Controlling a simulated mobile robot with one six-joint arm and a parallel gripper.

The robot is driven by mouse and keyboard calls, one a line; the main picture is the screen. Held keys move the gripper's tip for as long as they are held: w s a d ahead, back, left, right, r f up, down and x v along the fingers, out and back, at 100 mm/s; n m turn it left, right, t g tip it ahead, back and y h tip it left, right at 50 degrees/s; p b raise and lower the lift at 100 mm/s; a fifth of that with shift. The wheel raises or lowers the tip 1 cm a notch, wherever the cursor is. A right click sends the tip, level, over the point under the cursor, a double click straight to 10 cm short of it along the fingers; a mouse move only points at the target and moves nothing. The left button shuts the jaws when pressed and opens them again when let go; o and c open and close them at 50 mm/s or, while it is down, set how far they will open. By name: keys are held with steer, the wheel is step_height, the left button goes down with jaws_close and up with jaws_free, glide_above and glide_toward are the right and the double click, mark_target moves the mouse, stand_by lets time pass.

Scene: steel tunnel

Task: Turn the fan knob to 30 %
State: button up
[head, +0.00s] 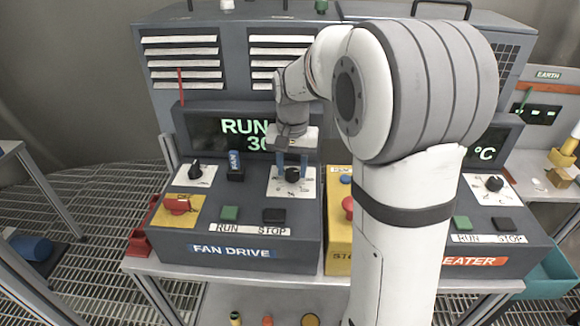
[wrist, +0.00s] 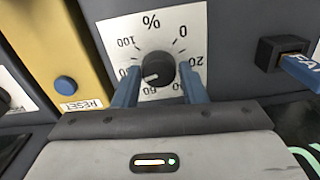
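The fan knob (head: 292,174) is a round black knob on a white scale plate on the FAN DRIVE box (head: 270,252). The knob also shows in the wrist view (wrist: 156,68), with an upside-down percent scale around it. A pale mark shows on the knob's lower left there; I cannot tell the exact setting it gives. The fan display (head: 212,132) reads RUN and 30, its right part hidden by my arm. My gripper (head: 292,162) is open, also in the wrist view (wrist: 158,78), its blue fingers on either side of the knob with gaps visible.
Left of the knob stand a keyed switch with a blue FAN tag (head: 235,162) and a small black selector (head: 196,171). A red emergency button (head: 178,205), a green RUN button (head: 230,213) and a black STOP button (head: 274,215) lie in front. A yellow box (head: 338,235) adjoins on the right.

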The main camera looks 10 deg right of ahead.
mark_target(292, 172)
steer(key=o, duration=0.4)
step_height(292, 172, up, 8)
steer(key=shift+f+b, duration=0.1)
steer(key=shift+b, duration=0.25)
steer(key=shift+s, duration=0.1)
steer(key=s+f+n+t, duration=0.1)
steer(key=s+f, duration=0.1)
steer(key=s, duration=0.5)
steer(key=s+f+n+t, duration=0.1)
steer(key=s+f+n, duration=0.1)
steer(key=s, duration=0.5)
steer(key=s+f+n+t, duration=0.1)
steer(key=s+f, duration=0.1)
steer(key=s, duration=0.5)
steer(key=shift+s+a+f+n, duration=0.15)
steer(key=shift+s+a+n, duration=0.05)
steer(key=shift+s+n, duration=0.15)
